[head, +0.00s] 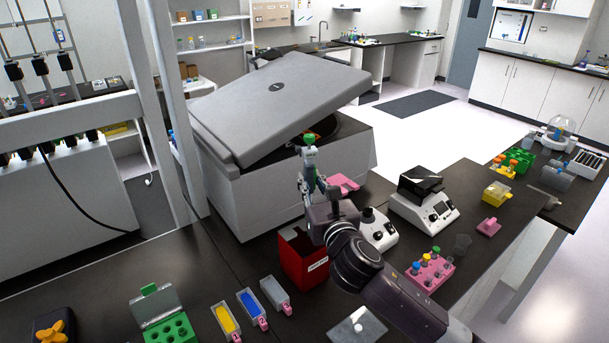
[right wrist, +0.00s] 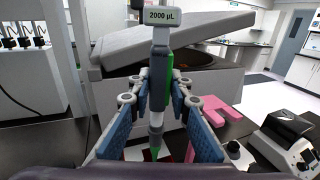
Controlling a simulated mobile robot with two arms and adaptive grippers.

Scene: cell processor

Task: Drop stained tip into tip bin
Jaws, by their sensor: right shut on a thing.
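My right gripper (head: 312,190) is shut on a pipette (head: 309,158) with a green top, held upright above the bench. In the right wrist view the blue finger pads stand either side of the pipette (right wrist: 160,62), whose display reads 2000 µL. A narrow tip (right wrist: 155,145) at its lower end looks greenish; the lowest part is hard to make out. The red tip bin (head: 305,262), open at the top with a white label, stands on the bench just below and left of my right gripper, partly hidden by my arm. My left gripper is not in view.
A large grey centrifuge (head: 240,190) with a raised lid stands close behind the gripper. A pink stand (head: 343,183), a white device (head: 424,208) and a pink tube rack (head: 430,272) are near my right arm. Numbered trays (head: 226,320) and a green rack (head: 172,332) lie front left.

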